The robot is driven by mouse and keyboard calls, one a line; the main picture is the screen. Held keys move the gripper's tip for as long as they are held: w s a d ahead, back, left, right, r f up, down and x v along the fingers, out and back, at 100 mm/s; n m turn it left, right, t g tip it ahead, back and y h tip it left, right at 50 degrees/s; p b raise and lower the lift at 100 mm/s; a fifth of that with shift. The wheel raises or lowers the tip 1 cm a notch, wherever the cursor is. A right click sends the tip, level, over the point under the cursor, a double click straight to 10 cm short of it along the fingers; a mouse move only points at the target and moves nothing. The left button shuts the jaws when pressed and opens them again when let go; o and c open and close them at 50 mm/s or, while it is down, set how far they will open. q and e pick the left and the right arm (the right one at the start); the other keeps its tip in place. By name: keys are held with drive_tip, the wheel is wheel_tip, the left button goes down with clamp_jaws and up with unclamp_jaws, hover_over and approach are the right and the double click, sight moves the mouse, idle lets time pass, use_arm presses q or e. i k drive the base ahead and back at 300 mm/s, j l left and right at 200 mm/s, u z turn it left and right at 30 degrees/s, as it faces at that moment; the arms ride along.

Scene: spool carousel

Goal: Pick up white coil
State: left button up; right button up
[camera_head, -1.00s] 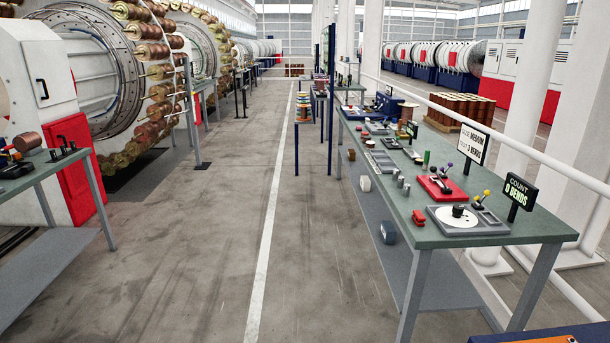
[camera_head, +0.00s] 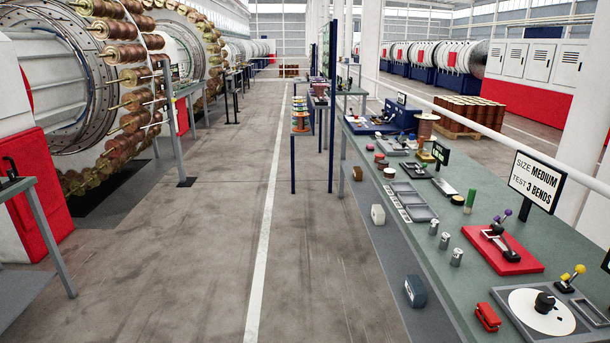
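A small white coil (camera_head: 378,214) shows along the left side of the long green workbench (camera_head: 460,215), in the middle right of the view. I cannot tell whether it hangs from the bench side or rests on the shelf below. A brown-red one (camera_head: 357,173) is farther along. Neither of my grippers is in view.
The bench holds grey trays (camera_head: 408,200), metal cylinders, a red lever device (camera_head: 502,249), a white disc plate (camera_head: 541,312) and a sign (camera_head: 537,181). The aisle floor (camera_head: 240,220) is clear. A smaller table (camera_head: 40,230) stands at the left.

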sight(389, 173)
drive_tip(key=i+z, duration=0.1)
drive_tip(key=i, duration=0.75)
drive_tip(key=i+j+z, duration=0.1)
drive_tip(key=i, duration=0.7)
drive_tip(key=i+j+z, duration=0.15)
drive_tip(key=i+z, duration=0.3)
drive_tip(key=i+j+z, duration=0.25)
drive_tip(key=z, duration=0.2)
drive_tip(key=i+j+z, duration=0.6)
drive_tip(key=j+z, duration=0.25)
